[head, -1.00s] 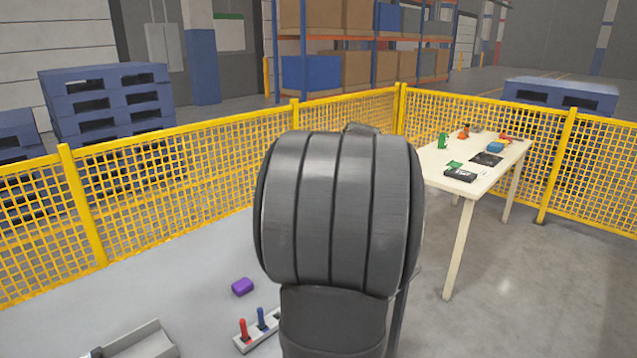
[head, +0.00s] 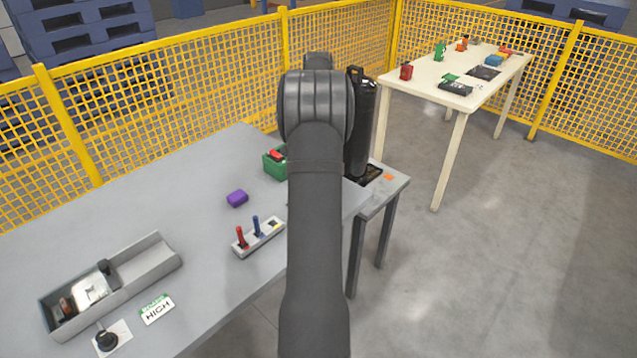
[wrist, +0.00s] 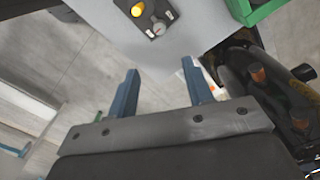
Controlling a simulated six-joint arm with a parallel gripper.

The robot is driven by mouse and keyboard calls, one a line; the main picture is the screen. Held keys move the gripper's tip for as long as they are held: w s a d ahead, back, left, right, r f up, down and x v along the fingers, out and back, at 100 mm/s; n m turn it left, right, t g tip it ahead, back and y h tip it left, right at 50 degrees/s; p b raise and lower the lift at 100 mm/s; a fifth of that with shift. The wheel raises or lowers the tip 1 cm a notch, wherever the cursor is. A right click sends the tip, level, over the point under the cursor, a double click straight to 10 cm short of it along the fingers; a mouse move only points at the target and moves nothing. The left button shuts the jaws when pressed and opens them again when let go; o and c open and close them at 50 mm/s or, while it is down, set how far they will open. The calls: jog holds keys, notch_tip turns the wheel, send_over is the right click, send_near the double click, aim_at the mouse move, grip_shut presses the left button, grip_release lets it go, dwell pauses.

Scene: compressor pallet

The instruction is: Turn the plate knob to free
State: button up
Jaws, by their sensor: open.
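In the wrist view, a dark plate (wrist: 150,12) on the grey table carries a small round knob (wrist: 158,28) with a pale pointer and white labels beside it, next to a yellow dome. The labels are too small to read. My gripper (wrist: 160,68) is open and empty, its blue fingers apart, short of the plate in the picture. In the head view my arm hides the gripper and this plate. Another knob, black (head: 107,340), stands on a white plate at the lower left of the head view; I cannot tell which knob the task names.
A black cylindrical unit (head: 361,125) stands right of my arm; a green box (head: 272,165) is left. A lever strip (head: 258,238), purple block (head: 237,198), grey tray (head: 165,262) and HIGH card (head: 157,309) lie on the table. Yellow fencing (head: 180,85) stands behind.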

notch_tip(320, 180, down, 17)
jog(key=shift+s+f, duration=0.15)
jog(key=shift+f, duration=0.05)
dwell(0.3)
jog(key=c, duration=1)
